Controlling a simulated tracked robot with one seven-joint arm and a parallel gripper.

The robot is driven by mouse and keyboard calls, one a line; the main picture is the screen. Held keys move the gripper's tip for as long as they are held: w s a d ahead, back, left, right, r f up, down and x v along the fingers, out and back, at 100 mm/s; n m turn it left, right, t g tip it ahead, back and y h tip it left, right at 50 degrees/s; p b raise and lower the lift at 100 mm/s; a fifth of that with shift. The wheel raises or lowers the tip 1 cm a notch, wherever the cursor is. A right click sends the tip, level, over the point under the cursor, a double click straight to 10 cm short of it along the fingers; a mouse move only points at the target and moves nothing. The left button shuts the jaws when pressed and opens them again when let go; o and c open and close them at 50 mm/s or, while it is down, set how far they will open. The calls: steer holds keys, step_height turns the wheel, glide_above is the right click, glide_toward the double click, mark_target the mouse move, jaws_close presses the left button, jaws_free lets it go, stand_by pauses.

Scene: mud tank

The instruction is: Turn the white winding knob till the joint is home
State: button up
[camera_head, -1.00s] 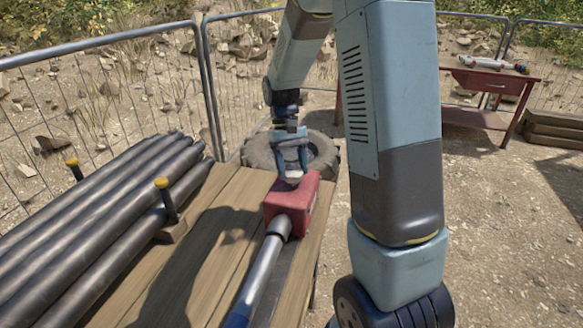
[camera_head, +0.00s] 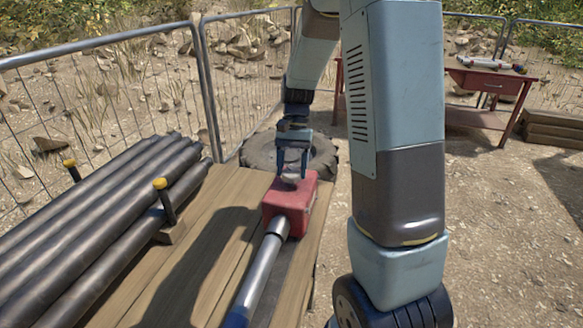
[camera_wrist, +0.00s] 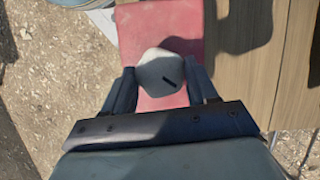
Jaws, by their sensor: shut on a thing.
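The white winding knob (camera_wrist: 158,72) sits on top of the red box (camera_wrist: 150,25) and carries a dark mark at its lower right in the wrist view. In the head view the knob (camera_head: 291,179) is a small pale shape on the red box (camera_head: 290,205). My gripper (camera_wrist: 160,82) is shut on the knob, one finger on each side. In the head view my gripper (camera_head: 292,170) reaches down onto the box from above. A grey metal pipe (camera_head: 262,268) runs from the box's near side, with a blue end at the bottom edge. The joint's inner fit is hidden.
The box rests on a plank bench (camera_head: 205,240). Dark pipes (camera_head: 95,235) lie at the left beside yellow-capped posts (camera_head: 163,200). A mesh fence (camera_head: 100,105) runs behind. A red table (camera_head: 490,80) stands far right.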

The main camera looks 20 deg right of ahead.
stand_by(0.3)
steer(key=o, duration=1)
steer(key=shift+o, duration=0.2)
steer(key=v, duration=1.3)
steer(key=shift+w+r, duration=0.25)
steer(key=shift+r, duration=0.05)
steer(key=shift+d, duration=0.15)
